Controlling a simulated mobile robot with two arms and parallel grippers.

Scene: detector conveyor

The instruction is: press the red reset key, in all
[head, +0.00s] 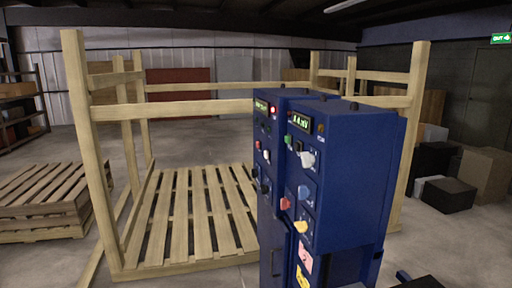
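A blue control cabinet (345,190) stands right of centre, its panel turned toward the left. A second blue cabinet face (268,185) shows just behind it on the left. The near panel has a green-lit display, a green key (289,139), a pale knob (307,159), a blue knob (304,192), a red key (286,203) and a yellow knob (301,227). The far panel has a glowing red lamp (272,109) and a small red key (266,156). Labels are too small to read, so I cannot tell which red key is the reset. Neither gripper shows.
A wooden frame (92,150) with a slatted base surrounds the cabinets' left and back. Stacked pallets (40,200) lie at the left. Dark boxes (445,194) and cartons stand at the right. Bare floor shows at the front left. A dark part, unclear, shows at bottom right.

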